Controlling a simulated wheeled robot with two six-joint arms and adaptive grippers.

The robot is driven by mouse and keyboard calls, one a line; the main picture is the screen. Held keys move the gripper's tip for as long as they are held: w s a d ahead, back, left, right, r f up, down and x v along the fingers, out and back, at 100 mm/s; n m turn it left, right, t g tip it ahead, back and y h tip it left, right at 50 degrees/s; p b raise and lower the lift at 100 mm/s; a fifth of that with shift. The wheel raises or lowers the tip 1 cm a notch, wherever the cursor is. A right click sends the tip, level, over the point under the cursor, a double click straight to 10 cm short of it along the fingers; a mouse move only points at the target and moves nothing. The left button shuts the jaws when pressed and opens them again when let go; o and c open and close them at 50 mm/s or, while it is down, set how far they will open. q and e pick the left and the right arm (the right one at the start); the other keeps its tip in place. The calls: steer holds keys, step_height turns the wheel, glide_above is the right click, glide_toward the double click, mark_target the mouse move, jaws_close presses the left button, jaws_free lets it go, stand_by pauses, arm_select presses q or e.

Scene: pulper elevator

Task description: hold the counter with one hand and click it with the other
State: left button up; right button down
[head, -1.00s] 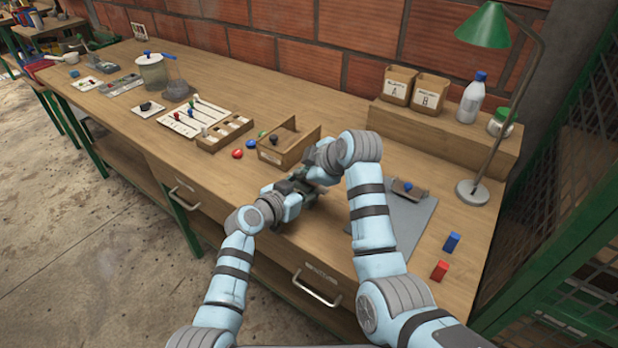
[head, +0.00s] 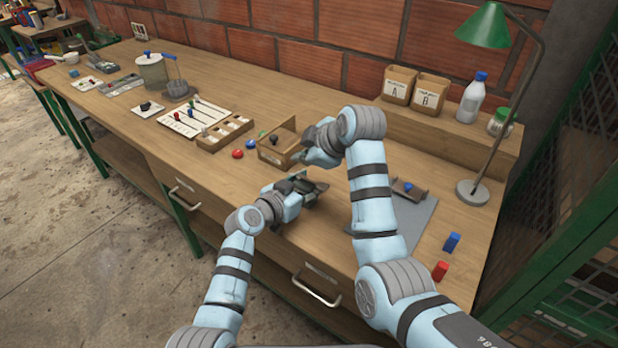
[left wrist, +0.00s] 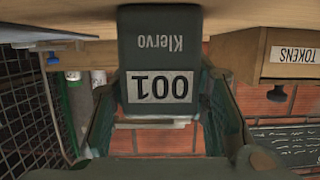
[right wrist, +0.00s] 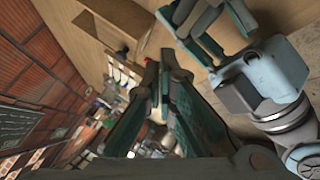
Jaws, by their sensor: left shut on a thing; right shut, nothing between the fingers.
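My left gripper (head: 310,192) is shut on the counter and holds it above the front part of the bench. In the left wrist view the dark green counter (left wrist: 160,45) sits between the fingers, upside down in the picture, with "Klervo" on it and a display reading 001. In the head view the counter is hard to tell from the dark fingers. My right gripper (head: 308,157) is shut and empty, above and behind the left one, apart from it. In the right wrist view its fingertips (right wrist: 165,58) are together, with the left gripper (right wrist: 205,28) beyond them.
A wooden tokens box (head: 272,158) stands close behind the grippers. A red ball (head: 237,154) lies left of it. A grey mat (head: 412,222) lies to the right, near a blue block (head: 451,242) and a red block (head: 440,271). A green lamp (head: 485,25) stands at right.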

step_height(320, 180, up, 2)
steer(key=shift+r, duration=0.25)
stand_by(0.4)
arm_select(q)
steer(key=o, duration=1.3)
